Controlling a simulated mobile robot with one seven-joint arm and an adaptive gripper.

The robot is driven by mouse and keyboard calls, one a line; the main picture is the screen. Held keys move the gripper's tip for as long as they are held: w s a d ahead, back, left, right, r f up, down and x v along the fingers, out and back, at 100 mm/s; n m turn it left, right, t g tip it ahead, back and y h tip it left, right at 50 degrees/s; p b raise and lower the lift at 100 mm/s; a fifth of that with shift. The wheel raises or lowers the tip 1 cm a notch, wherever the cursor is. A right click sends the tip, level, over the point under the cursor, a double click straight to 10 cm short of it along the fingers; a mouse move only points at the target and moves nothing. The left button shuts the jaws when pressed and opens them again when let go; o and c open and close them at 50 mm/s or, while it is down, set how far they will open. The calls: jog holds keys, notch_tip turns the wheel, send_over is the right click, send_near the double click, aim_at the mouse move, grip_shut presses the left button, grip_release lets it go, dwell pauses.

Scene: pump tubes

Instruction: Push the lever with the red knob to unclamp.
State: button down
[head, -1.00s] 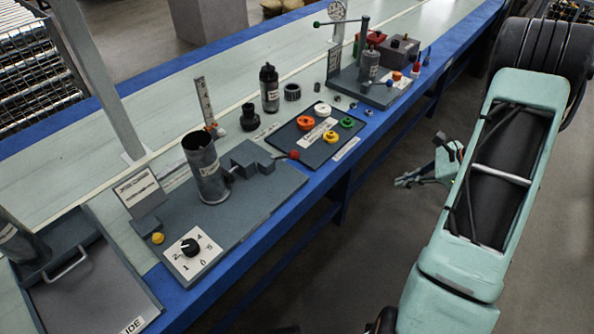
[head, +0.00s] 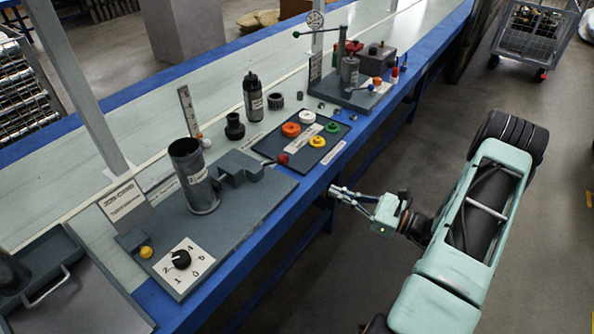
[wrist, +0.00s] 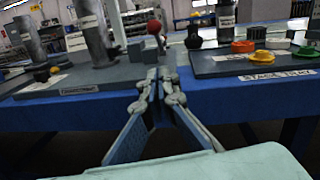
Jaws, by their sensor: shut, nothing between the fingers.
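The red knob (head: 283,158) is on the end of a short lever at the right side of the grey clamp block (head: 240,167). The clamp stands on a dark base plate beside an upright grey tube (head: 194,180). In the wrist view the red knob (wrist: 154,27) shows just above and behind the fingertips. My gripper (head: 333,190) is shut and empty, off the bench's front edge, right of and nearer than the knob. In the wrist view my gripper (wrist: 162,76) points at the bench, its fingers together. No contact with the lever shows.
A dark tray (head: 322,165) with coloured caps lies right of the knob. A dial panel (head: 182,262) and yellow button (head: 146,252) are at the base plate's near left end. The blue bench edge (head: 262,232) runs in front.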

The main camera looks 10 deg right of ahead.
jog(key=b, duration=0.1)
send_near(274, 161)
notch_tip(274, 161, down, 3)
jog(key=d, duration=0.1)
jog(key=a+r, duration=0.1)
jog(key=w+a+r, duration=0.1)
jog(key=shift+w+r, duration=0.25)
jog(key=shift+w, duration=0.05)
jog(key=shift+w+a+r, duration=0.2)
jog(key=shift+a+r, duration=0.1)
jog(key=shift+r, duration=0.05)
jog(key=shift+r, duration=0.1)
jog(key=shift+w+a+r+g+p, duration=0.1)
jog(key=shift+r+g+p, duration=0.25)
jog(key=shift+p, duration=0.2)
